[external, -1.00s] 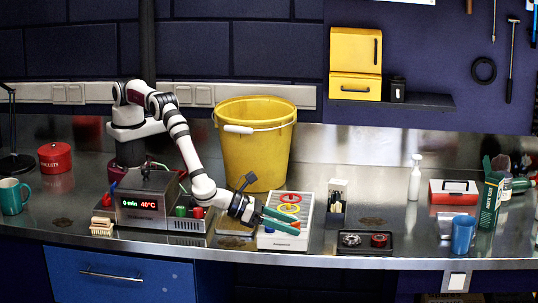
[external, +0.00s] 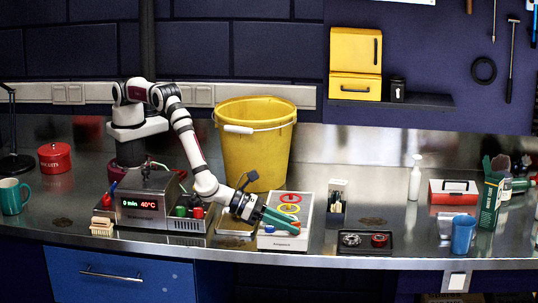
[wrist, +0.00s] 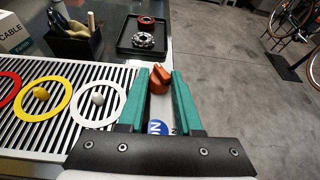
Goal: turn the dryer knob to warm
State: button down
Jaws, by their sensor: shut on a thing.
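The orange knob (wrist: 159,80) sits between the tips of my gripper (wrist: 160,84) in the wrist view, with its pointed handle showing beyond the fingers. My gripper's green fingers are shut on it. The knob is at the front right corner of a white slatted unit (wrist: 118,76), which looks like the dryer. In the external view, my gripper (external: 284,221) reaches over the front of this white unit (external: 282,243), and a small orange spot shows at the fingertips. A blue round mark (wrist: 157,127) lies between the fingers. The knob's setting cannot be read.
Red, yellow (wrist: 42,96) and white (wrist: 98,104) rings lie on the slats. A black tray (external: 365,250) with round parts stands to the right, and a pen holder (external: 337,196) stands behind. A yellow bucket (external: 255,150) is behind the arm. The bench's front edge is close.

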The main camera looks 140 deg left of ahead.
jog(key=shift+s+a+m+t+h, duration=0.1)
jog(key=shift+m+t+h, duration=0.5)
jog(key=shift+m+h, duration=0.2)
jog(key=c, duration=0.6)
grip_release()
jog(key=v, duration=1.5)
jog(key=shift+s+d+r, duration=0.2)
jog(key=shift+s+d, duration=0.05)
